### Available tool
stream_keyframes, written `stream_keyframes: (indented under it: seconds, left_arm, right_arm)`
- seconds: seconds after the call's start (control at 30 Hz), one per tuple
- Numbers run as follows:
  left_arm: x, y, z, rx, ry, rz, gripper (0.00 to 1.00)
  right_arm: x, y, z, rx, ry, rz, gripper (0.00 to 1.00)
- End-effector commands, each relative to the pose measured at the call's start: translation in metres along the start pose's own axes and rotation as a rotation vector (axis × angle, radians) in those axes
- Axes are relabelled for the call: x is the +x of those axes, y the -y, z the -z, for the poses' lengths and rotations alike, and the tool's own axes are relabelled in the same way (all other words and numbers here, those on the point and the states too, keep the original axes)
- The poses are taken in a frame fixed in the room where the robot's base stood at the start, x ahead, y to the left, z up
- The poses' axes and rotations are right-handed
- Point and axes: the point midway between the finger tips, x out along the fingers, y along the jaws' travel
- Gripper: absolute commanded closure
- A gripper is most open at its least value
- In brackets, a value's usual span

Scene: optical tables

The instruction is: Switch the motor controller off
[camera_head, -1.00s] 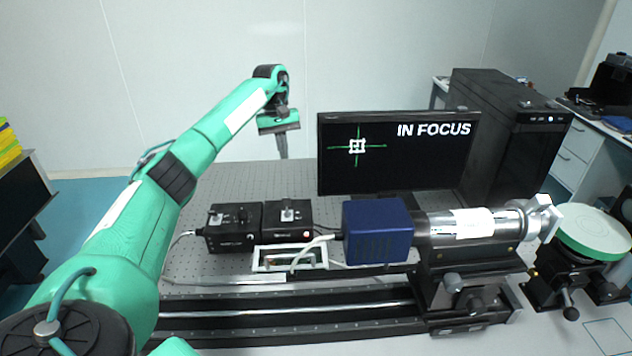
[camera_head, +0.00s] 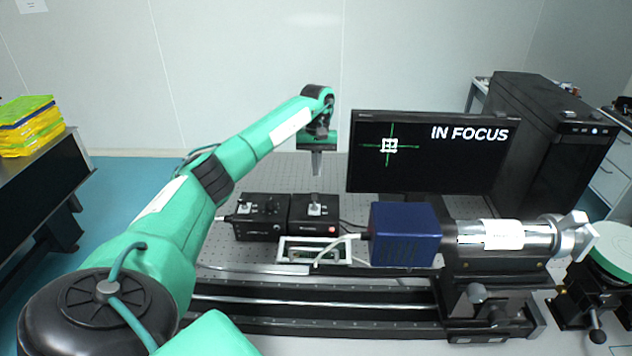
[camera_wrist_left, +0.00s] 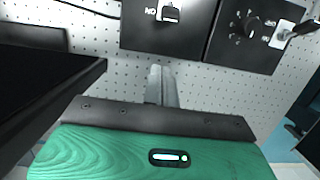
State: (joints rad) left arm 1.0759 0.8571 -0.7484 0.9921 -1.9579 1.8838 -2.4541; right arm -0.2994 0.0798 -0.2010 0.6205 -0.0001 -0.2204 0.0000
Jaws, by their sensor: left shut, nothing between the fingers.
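Two black control boxes stand side by side on the optical table. The left box (camera_head: 262,218) has a round knob and a small switch; it also shows at the right of the left wrist view (camera_wrist_left: 250,30). The right box (camera_head: 314,216) has a light switch plate with a lever, and shows at top centre in the left wrist view (camera_wrist_left: 165,35). I cannot read which is the motor controller. My left gripper (camera_head: 317,174) is shut and empty, its fingertips pointing down above and behind the right box. In the left wrist view its tips (camera_wrist_left: 160,72) show just beyond that box's edge.
A monitor (camera_head: 430,175) reading "IN FOCUS" stands right of the gripper. A blue block (camera_head: 405,235) with a metal tube (camera_head: 500,235) sits on the rail in front. A white-framed part (camera_head: 313,250) lies before the boxes. Perforated table (camera_head: 215,190) is bare left of the gripper.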

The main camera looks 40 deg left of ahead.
Motion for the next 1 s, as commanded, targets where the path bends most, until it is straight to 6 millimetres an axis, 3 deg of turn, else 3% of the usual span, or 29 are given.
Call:
stream_keyframes:
  seconds: [0.3,0.6,1.0]
  left_arm:
    - [0.051,0.0,-0.003,0.0,0.002,0.001,1.0]
    - [0.039,0.0,-0.032,0.001,0.0,0.001,1.0]
    - [0.038,0.0,-0.038,-0.001,-0.001,0.0,1.0]
  right_arm:
    - [-0.025,-0.004,0.002,0.001,0.0,-0.004,0.64]
    - [-0.045,-0.004,0.003,0.001,0.0,-0.003,0.64]
    - [-0.047,0.001,0.004,0.002,0.0,0.002,0.64]
